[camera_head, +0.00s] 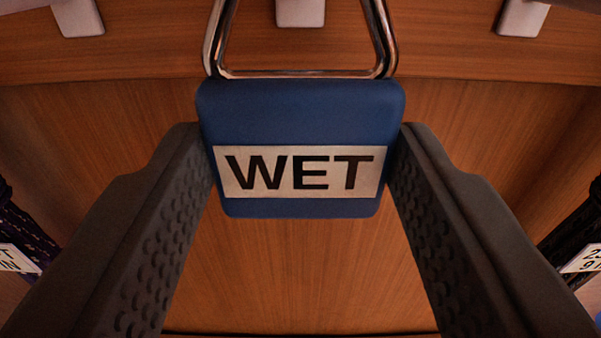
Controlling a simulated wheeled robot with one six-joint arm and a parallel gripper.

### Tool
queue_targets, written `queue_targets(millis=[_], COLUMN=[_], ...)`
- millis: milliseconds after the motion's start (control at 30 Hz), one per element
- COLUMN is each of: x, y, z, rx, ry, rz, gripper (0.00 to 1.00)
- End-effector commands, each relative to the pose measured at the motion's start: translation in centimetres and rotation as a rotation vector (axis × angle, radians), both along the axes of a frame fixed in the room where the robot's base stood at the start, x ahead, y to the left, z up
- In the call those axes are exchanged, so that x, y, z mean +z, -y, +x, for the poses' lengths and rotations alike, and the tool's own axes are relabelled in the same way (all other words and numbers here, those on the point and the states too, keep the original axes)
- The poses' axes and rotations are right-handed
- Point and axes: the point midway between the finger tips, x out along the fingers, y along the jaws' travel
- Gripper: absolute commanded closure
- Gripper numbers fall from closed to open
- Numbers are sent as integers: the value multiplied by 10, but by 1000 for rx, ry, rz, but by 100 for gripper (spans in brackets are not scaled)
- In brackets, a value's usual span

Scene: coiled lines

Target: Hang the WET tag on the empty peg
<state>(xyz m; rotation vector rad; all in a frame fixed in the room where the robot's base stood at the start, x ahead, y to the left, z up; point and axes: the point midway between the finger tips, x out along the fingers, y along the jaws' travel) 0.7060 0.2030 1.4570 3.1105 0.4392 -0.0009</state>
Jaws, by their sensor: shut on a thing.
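The WET tag (300,103) is a blue block with a pale label reading "WET" in black letters. A metal loop (300,73) rises from its top edge. My gripper (302,160) is shut on the tag, with one dark textured finger against each side. A pale peg (300,12) shows at the top centre, inside the outline of the loop. I cannot tell whether the loop is around this peg or in front of it. Nothing else is seen hanging on the visible part of this peg.
A wooden rail (150,45) runs across the top, with more pale pegs at the left (78,17) and right (522,17). A wooden panel (300,275) lies below. Dark coiled lines with white labels show at the left edge (22,225) and right edge (575,235).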

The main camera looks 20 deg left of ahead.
Motion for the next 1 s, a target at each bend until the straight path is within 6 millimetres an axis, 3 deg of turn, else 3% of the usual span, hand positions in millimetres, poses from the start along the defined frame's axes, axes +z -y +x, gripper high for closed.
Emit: queue_targets(millis=[500,1000], x=[-3,-12], y=[-7,-10], z=[24,34], rx=[0,0], ry=[0,1], rz=[0,0], gripper=[72,72])
